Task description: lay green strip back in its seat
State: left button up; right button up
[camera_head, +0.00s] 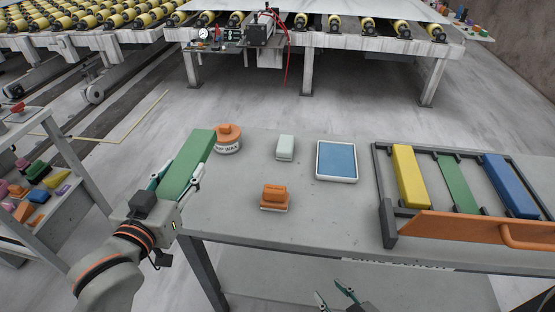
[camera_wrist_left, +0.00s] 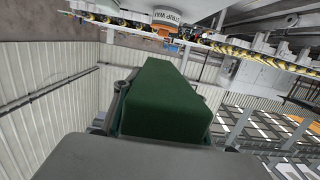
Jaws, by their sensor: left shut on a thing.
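My left gripper (camera_head: 170,186) is shut on a green strip (camera_head: 188,160). It holds the strip tilted and raised at the left end of the grey bench. In the left wrist view the green strip (camera_wrist_left: 165,98) juts out from between the fingers. A dark rack (camera_head: 388,218) stands on the bench at the right. In it a yellow strip (camera_head: 409,176) lies at the left and a blue strip (camera_head: 510,184) at the right. Between them shows a flat, lower green band (camera_head: 457,184). My right gripper (camera_head: 335,299) is at the bottom edge, fingers apart and empty.
An orange bar with a handle (camera_head: 470,227) runs along the rack's front. A round wax tin (camera_head: 228,146), a pale block (camera_head: 285,147), an orange block (camera_head: 274,197) and a blue-topped tray (camera_head: 337,160) stand on the bench (camera_head: 330,222) between strip and rack.

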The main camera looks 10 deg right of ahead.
aim_at(244, 192)
pick_arm(q)
jog(key=shift+w+d+r+m+g+h, duration=1.5)
jog(key=shift+w+d+r+m+h, duration=1.1)
jog(key=shift+d, duration=3.55)
jog(key=shift+n, duration=0.4)
jog(key=f+b, duration=0.1)
jog(key=f, duration=0.5)
jog(key=w+f+b, duration=0.1)
jog(key=f+b, duration=0.1)
jog(key=f, duration=0.4)
jog(key=f+b, duration=0.1)
jog(key=f, duration=0.5)
jog(key=shift+w+f+b, duration=0.15)
jog(key=shift+w+b, duration=0.15)
jog(key=shift+b, duration=0.1)
jog(key=shift+f, duration=0.45)
jog(key=o, duration=1.1)
jog(key=shift+o, duration=0.2)
